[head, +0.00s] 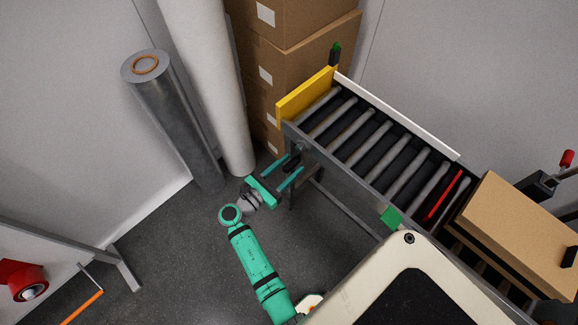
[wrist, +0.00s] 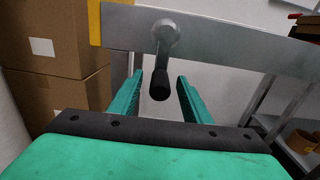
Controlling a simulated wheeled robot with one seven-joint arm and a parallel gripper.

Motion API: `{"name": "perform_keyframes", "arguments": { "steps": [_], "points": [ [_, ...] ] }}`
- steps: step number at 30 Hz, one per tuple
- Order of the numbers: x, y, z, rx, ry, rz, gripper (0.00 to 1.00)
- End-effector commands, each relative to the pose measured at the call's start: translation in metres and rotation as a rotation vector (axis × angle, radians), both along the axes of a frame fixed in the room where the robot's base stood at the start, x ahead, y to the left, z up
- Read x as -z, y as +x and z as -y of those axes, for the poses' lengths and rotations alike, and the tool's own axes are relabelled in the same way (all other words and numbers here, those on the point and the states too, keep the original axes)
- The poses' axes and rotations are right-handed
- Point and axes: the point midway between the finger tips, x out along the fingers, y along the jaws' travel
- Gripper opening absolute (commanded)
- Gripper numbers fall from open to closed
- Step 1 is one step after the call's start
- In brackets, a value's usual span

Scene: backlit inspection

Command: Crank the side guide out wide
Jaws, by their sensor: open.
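The crank in the wrist view has a grey hub and arm (wrist: 165,35) on the conveyor's side rail, with a dark knob (wrist: 160,85) hanging below the hub. My gripper (wrist: 160,77) is open, with one teal finger on each side of the knob and visible gaps on both sides. In the head view my gripper (head: 292,169) is at the conveyor's near left corner, and the crank there is dark and hard to make out. A white rail (head: 395,112), seemingly the side guide, runs along the far edge of the rollers.
A yellow plate (head: 305,94) closes the conveyor's left end. A cardboard box (head: 525,230) sits at its right end, near a red-knobbed lever (head: 567,159). Stacked boxes (head: 300,65) and a grey roll (head: 175,115) stand behind.

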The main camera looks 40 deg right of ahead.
Motion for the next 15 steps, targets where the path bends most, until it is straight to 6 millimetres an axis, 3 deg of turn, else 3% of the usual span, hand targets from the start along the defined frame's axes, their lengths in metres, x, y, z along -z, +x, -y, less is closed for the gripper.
{"name": "perform_keyframes", "arguments": {
  "steps": [15],
  "points": [
    [0.0003,0.0002,-0.0098,-0.003,0.0,-0.001,0.44]
  ]
}}
